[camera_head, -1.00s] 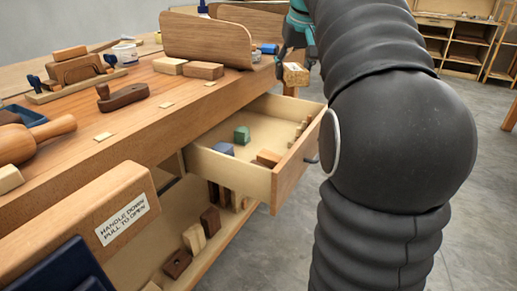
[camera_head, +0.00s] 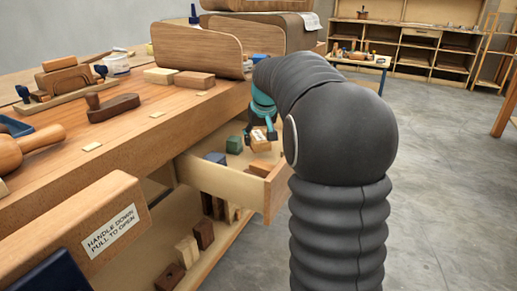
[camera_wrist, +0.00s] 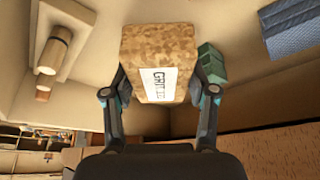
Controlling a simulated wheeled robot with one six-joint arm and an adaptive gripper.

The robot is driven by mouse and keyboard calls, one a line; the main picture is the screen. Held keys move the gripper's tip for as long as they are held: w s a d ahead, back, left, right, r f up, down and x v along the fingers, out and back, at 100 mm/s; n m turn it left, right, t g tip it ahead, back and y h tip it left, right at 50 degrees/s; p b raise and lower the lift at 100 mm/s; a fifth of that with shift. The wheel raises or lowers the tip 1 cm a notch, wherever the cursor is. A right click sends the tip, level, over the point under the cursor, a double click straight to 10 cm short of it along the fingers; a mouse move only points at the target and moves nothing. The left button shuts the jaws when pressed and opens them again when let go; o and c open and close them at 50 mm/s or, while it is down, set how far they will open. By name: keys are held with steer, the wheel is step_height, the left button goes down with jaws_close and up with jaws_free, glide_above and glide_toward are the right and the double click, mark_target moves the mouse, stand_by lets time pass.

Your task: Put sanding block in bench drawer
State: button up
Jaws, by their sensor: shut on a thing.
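The sanding block (camera_wrist: 158,45) is a cork-brown block with a white label reading "GRIT". My gripper (camera_wrist: 160,88) is shut on it, one finger on each side. In the head view my gripper (camera_head: 262,132) holds the block (camera_head: 260,142) over the open bench drawer (camera_head: 225,181), near its back right part. The drawer is pulled out from under the bench top, and its inside shows below the block in the wrist view. My arm hides the drawer's right part. I cannot tell how far the block is above the drawer floor.
The drawer holds a green block (camera_head: 234,145), a blue block (camera_head: 215,158) and a wooden block (camera_head: 259,168). Dowel-like pieces (camera_wrist: 53,48) also show in the wrist view. The bench top (camera_head: 140,125) carries a plane, a mallet and wood blocks. An open shelf (camera_head: 165,258) lies below.

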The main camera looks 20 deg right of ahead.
steer(key=shift+f, duration=1.75)
steer(key=shift+f+b, duration=0.15)
steer(key=shift+b, duration=0.15)
steer(key=o, duration=1.3)
steer(key=shift+c, duration=0.2)
steer(key=shift+s+r, duration=0.1)
steer(key=shift+r, duration=0.35)
steer(key=p+v, duration=0.1)
steer(key=v, duration=1)
steer(key=shift+r, duration=0.25)
